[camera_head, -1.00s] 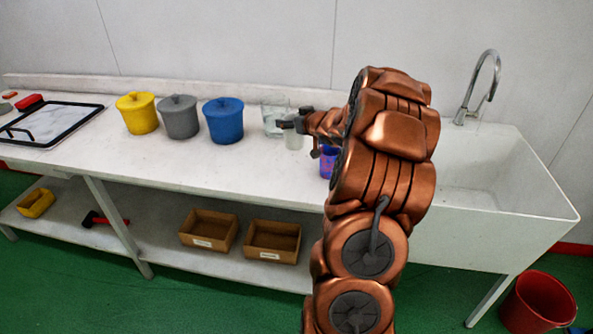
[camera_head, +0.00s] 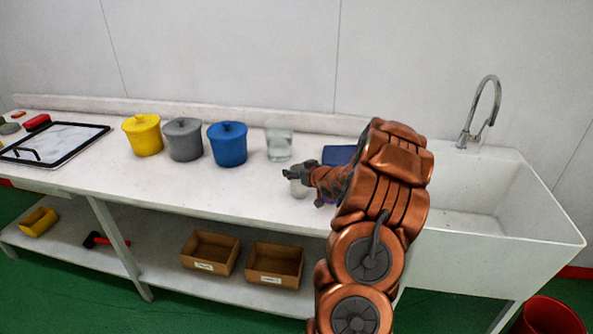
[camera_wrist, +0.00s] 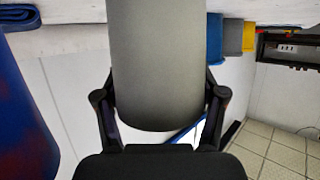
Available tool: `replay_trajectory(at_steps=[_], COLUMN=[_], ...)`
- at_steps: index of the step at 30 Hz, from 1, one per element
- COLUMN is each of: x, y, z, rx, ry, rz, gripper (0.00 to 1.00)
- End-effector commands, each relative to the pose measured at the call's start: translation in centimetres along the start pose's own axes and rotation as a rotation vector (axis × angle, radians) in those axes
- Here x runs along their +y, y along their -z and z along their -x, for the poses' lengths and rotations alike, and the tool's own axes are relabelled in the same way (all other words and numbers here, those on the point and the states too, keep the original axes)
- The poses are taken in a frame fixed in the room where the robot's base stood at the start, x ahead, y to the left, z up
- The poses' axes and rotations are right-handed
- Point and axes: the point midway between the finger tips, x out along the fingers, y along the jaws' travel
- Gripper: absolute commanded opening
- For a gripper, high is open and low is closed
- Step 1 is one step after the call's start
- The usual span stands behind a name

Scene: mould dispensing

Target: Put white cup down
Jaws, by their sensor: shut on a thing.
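The white cup (camera_head: 299,188) shows in the head view, partly hidden by my gripper (camera_head: 296,173) just above it. My gripper is shut on the cup. They are over the white counter (camera_head: 235,190), in front of the clear glass container (camera_head: 278,147). I cannot tell whether the cup's base touches the counter. In the wrist view the cup (camera_wrist: 165,65) is a large pale grey shape filling the middle, with a finger of my gripper (camera_wrist: 163,105) on each side.
Yellow (camera_head: 143,136), grey (camera_head: 183,140) and blue (camera_head: 228,145) lidded pots stand left of the glass container. A dark blue object (camera_head: 338,154) lies behind my arm. The sink (camera_head: 480,205) is at right. The counter's front left of the cup is clear.

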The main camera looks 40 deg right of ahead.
Motion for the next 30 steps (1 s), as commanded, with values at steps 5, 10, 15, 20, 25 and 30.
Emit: replay_trajectory(at_steps=[5, 10, 15, 20, 25, 30], x=[0.00, -0.01, -0.01, 0.00, 0.00, 0.00], y=[-0.13, -0.23, -0.41, -0.40, -0.41, -0.32], z=[-0.06, -0.09, -0.16, -0.15, -0.15, -0.12], rx=[0.000, 0.000, 0.000, 0.000, 0.000, 0.000], ry=[0.000, 0.000, 0.000, 0.000, 0.000, 0.000], rz=[0.000, 0.000, 0.000, 0.000, 0.000, 0.000], gripper=[0.41, 0.41, 0.76, 0.93, 0.95, 0.95])
